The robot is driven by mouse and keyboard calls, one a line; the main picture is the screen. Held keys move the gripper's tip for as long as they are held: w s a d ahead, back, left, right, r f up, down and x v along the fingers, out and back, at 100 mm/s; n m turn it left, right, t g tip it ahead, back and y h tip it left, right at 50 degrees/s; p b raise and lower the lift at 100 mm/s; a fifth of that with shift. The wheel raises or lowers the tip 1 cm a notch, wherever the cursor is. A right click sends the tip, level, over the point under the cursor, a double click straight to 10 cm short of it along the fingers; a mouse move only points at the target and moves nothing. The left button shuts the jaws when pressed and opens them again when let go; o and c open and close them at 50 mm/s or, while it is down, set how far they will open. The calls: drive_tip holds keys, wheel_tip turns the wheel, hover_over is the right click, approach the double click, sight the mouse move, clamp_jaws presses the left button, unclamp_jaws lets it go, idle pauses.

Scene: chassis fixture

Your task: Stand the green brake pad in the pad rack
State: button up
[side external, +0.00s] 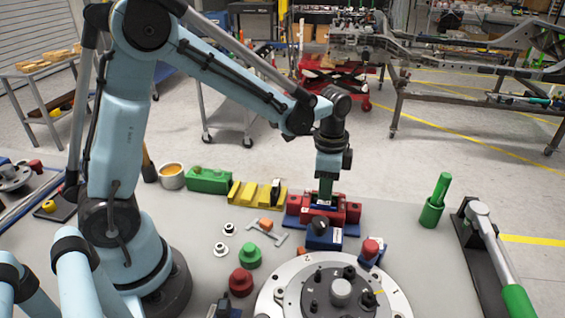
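My gripper (325,190) points straight down over a red block fixture (352,212) right of centre. A narrow dark green piece shows at the gripper's lower end, just above or inside the red fixture. I cannot tell whether it is the green brake pad or part of my gripper. The fingers are too small to make out. A yellow slotted block (246,193), which looks like the pad rack, lies left of the red fixture. A thin dark plate (276,191) stands upright at its right end.
A green block (209,181) and a round cup (172,177) stand left of the yellow block. A blue block (323,237), a round grey fixture (284,306) and green and red knobs (249,256) lie in front. A green post (434,205) and a lever (497,250) stand right.

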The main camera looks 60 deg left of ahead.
clamp_jaws()
drive_tip(key=shift+r, duration=0.2)
drive_tip(key=shift+r, duration=2.35)
